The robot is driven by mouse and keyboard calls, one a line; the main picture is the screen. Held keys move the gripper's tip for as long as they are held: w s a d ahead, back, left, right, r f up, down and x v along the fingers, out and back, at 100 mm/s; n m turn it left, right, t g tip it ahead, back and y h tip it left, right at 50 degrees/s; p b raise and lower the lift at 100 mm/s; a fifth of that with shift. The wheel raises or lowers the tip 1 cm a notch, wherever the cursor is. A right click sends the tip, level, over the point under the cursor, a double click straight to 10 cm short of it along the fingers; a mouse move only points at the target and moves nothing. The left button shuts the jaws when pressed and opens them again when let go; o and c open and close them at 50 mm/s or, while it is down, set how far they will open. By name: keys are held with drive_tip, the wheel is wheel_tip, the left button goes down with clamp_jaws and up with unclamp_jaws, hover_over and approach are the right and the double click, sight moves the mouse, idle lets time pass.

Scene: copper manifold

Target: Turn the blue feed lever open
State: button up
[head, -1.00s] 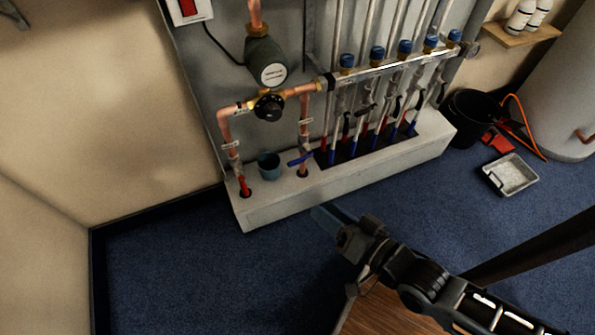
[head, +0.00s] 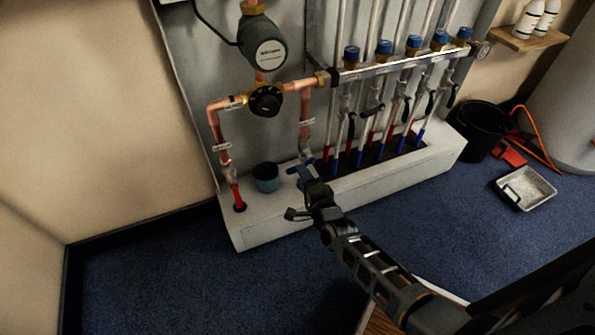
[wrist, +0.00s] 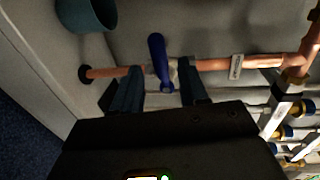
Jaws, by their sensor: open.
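The blue feed lever (wrist: 158,58) shows in the wrist view on a copper pipe (wrist: 213,64), its handle sticking out across the pipe. My gripper (wrist: 160,70) is open, with one finger on each side of the lever; I cannot tell whether either finger touches it. In the head view my gripper (head: 306,172) is low at the front of the manifold, at the foot of the right copper pipe (head: 305,115). There it partly hides the lever and its valve.
A blue-grey cup (head: 266,178) stands on the white ledge (head: 370,186) left of the lever. Several thin pipes with blue caps and black levers rise to the right. A black bucket (head: 478,135) and a tray (head: 526,188) are on the floor at right.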

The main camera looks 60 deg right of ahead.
drive_tip(key=shift+b+x, duration=0.6)
drive_tip(key=shift+x, duration=1.75)
clamp_jaws()
